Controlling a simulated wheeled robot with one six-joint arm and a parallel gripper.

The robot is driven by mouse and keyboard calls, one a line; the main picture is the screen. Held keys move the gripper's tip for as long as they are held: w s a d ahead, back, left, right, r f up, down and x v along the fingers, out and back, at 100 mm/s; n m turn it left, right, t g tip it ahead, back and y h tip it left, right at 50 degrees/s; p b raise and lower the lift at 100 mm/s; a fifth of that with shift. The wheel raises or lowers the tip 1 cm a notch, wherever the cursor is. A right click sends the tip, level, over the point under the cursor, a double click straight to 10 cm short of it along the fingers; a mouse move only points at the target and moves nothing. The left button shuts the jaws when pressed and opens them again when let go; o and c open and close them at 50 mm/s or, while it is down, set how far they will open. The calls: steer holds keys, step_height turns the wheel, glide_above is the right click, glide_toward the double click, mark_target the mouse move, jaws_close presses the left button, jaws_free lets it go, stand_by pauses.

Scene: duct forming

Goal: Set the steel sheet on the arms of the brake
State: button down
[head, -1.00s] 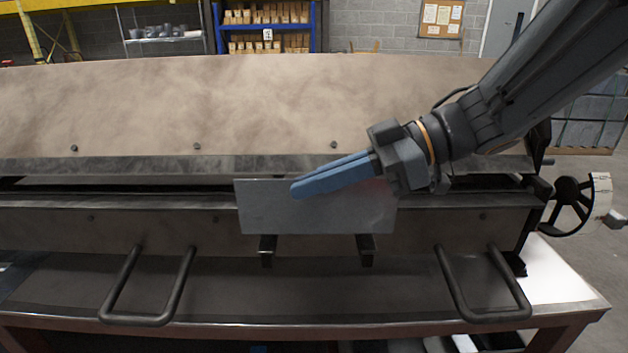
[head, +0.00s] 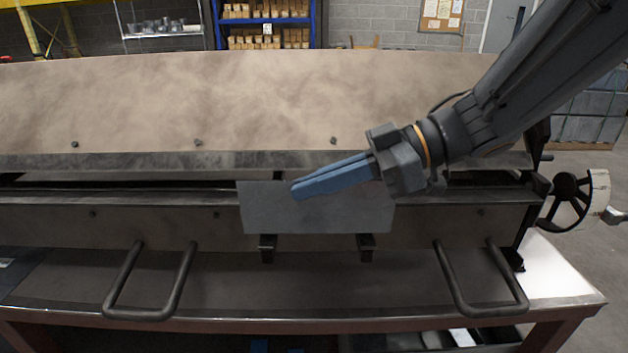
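The steel sheet (head: 345,212) is a small grey rectangle at the front of the brake (head: 110,225), its face towards me. Its lower edge is at the two short dark arms (head: 267,246) and (head: 366,245), which stick out below it. I cannot tell whether it rests on them or hangs just above. My gripper (head: 297,189) comes in from the upper right. Its blue fingers lie close together across the sheet's upper edge and look shut on it. The rear finger is partly hidden.
Two bent bar handles (head: 121,312) and (head: 463,309) stand out in front, left and right of the sheet. The brake's broad upper beam (head: 240,105) rises behind. A handwheel (head: 570,201) is at the right end. The bench top (head: 60,285) below is mostly clear.

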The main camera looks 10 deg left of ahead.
steer(key=shift+f, duration=0.45)
steer(key=c, duration=1.9)
jaws_free()
steer(key=shift+c, duration=0.2)
steer(key=shift+d, duration=0.1)
